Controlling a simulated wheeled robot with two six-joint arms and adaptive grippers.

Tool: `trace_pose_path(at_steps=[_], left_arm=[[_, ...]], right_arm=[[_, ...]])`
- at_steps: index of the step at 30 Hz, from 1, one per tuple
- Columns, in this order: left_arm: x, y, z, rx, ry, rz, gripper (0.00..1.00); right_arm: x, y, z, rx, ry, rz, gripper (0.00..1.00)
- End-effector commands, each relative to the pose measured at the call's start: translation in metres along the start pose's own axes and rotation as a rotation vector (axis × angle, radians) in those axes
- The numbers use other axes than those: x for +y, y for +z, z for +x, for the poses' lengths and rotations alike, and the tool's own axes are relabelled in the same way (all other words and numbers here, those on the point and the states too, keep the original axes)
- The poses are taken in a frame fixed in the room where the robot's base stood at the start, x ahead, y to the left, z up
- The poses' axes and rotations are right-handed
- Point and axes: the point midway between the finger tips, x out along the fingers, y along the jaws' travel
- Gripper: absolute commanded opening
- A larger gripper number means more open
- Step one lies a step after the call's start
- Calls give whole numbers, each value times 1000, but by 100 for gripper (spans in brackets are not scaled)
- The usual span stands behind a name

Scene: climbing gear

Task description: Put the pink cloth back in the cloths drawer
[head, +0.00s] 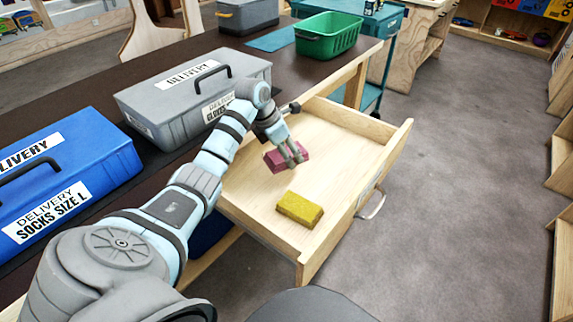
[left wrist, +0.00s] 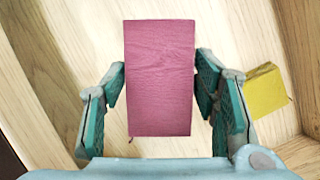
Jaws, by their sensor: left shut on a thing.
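The pink cloth (head: 273,159) is a folded block between the fingers of my left gripper (head: 289,160), inside the open wooden drawer (head: 245,190). In the left wrist view the cloth (left wrist: 160,80) fills the space between the two teal finger pads of the gripper (left wrist: 160,90), which is shut on it. The drawer's pale floor lies beneath; I cannot tell whether the cloth touches it. A yellow cloth (head: 300,208) lies on the drawer floor near the front, and it also shows in the left wrist view (left wrist: 265,90). My right gripper is not in view.
A grey delivery case (head: 150,105) and a blue delivery case (head: 75,150) stand on the dark worktop (head: 85,83) left of the drawer. A green bin (head: 328,36) stands at the worktop's far end. The grey floor to the right is clear.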

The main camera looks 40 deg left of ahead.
Motion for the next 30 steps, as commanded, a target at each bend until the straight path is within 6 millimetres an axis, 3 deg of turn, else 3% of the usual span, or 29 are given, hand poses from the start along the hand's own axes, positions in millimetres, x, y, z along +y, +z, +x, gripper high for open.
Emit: trace_pose_path(at_steps=[9,21,22,24,25,30], left_arm=[[0,-24,57,0,1,-1,32],[0,-26,62,-1,1,0,32],[0,-25,61,-1,1,0,59],[0,-25,61,-1,1,0,70],[0,-25,61,-1,1,0,74],[0,-25,60,-1,1,0,74]], right_arm=[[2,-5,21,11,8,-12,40],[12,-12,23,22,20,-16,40],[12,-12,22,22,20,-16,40],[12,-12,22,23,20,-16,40],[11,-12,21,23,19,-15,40],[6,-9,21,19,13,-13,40]])
